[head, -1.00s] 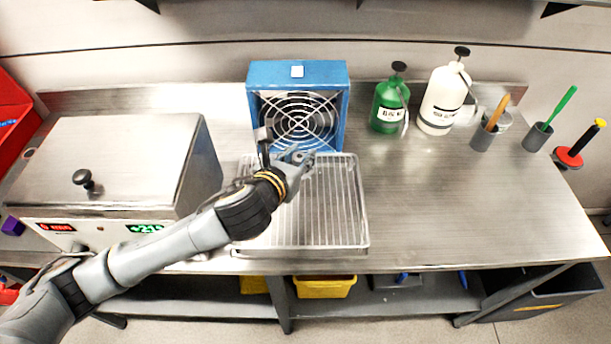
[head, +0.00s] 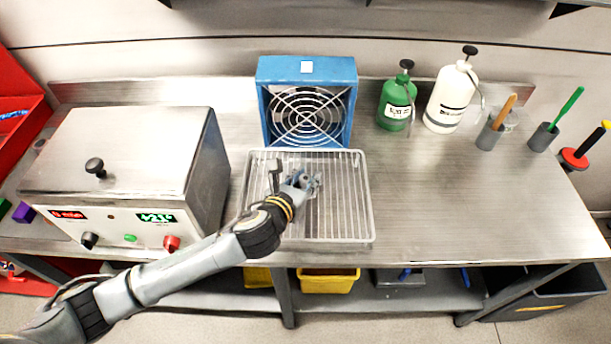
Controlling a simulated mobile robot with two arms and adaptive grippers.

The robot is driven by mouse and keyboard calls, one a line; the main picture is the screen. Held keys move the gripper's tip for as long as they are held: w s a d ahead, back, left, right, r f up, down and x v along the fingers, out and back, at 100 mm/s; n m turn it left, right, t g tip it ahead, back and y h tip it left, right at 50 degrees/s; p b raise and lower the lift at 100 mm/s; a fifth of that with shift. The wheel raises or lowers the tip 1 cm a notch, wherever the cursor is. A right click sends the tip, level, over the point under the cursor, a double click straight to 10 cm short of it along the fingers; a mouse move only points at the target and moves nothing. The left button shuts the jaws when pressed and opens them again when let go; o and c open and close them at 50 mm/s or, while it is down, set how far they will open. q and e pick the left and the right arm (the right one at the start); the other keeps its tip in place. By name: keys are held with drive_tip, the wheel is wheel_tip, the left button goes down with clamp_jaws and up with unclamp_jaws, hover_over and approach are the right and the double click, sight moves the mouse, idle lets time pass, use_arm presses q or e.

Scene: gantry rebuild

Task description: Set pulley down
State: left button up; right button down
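My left gripper (head: 312,183) is over the middle of a wire rack tray (head: 367,205) in the head view. Its arm comes in from the lower left. The fingers are small and grey, and I cannot tell whether they are open or shut. No pulley can be made out clearly; grey parts at the fingertips blend with the gripper and the rack wires. I cannot tell whether the fingertips touch the rack. My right gripper is not in view.
A blue fan (head: 307,73) stands behind the rack. A steel box with displays (head: 115,150) is at the left. A green bottle (head: 396,103), a white bottle (head: 447,98) and brush holders (head: 490,135) stand at the back right. The bench right of the rack (head: 450,205) is clear.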

use_arm(q)
drive_tip(key=o, duration=0.3)
drive_tip(key=shift+o, duration=0.3)
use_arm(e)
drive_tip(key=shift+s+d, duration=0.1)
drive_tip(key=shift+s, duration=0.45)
use_arm(q)
drive_tip(key=shift+r, duration=0.1)
drive_tip(key=b+v, duration=0.1)
drive_tip(key=v, duration=1.1)
drive_tip(key=shift+r, duration=0.15)
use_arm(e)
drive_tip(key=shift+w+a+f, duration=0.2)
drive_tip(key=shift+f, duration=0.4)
